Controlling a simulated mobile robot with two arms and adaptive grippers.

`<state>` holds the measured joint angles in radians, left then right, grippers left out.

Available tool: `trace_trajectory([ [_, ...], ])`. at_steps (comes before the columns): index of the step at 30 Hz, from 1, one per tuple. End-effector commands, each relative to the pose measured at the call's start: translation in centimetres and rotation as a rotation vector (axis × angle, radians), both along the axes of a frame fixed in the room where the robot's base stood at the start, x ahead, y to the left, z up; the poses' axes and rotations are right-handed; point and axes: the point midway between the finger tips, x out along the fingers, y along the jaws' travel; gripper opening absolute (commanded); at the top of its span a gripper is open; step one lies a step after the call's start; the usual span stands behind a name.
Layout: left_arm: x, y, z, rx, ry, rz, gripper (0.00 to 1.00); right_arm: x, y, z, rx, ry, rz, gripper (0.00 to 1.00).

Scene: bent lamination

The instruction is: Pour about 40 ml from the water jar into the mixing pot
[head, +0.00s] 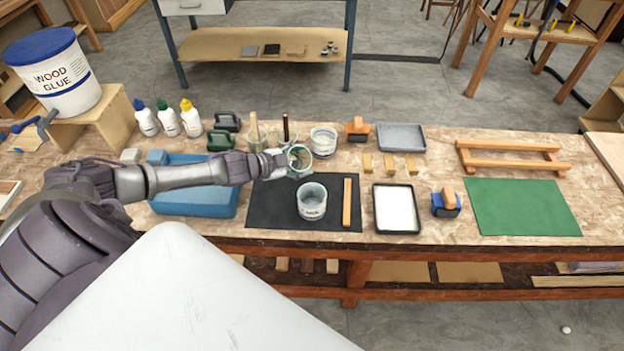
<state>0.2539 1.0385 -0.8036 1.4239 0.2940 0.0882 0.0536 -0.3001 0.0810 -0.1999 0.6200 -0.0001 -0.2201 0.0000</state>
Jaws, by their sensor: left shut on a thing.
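My left gripper (281,163) is shut on a clear glass jar, the water jar (300,157). The jar hangs above the far part of the black mat (270,205), with its round rim turned towards me; it looks tilted. How much water it holds cannot be told. The mixing pot (312,202), a pale open tub with a label, stands upright on the mat, nearer to me and slightly right of the jar. I see no stream of water between them. My right gripper is not in view.
A wooden stick (347,202) lies right of the pot, beside a white-filled tray (397,208). Jars with brushes (254,134) and a white tub (323,141) stand behind. A green mat (522,207) lies at right.

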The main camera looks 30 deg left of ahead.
Motion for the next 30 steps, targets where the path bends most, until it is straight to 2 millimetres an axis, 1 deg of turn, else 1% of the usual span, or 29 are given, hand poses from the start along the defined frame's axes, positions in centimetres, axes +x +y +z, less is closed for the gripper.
trace_trajectory([
  [8,0.1,0.1,0.0,-0.009,0.000,0.000,0.17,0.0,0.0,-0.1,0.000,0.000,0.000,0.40],
  [14,0.2,0.4,-0.4,-0.074,0.015,-0.003,0.17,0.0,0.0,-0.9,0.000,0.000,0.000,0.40],
  [23,0.5,1.1,-1.9,-0.299,0.075,-0.014,0.17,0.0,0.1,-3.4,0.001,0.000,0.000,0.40],
  [26,0.5,1.3,-2.1,-0.391,0.099,-0.019,0.17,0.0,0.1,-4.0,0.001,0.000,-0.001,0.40],
  [28,0.6,1.5,-2.3,-0.453,0.115,-0.021,0.17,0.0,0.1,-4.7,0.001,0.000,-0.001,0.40],
  [30,0.6,1.6,-3.1,-0.500,0.128,-0.022,0.17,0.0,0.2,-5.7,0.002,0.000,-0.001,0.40],
])
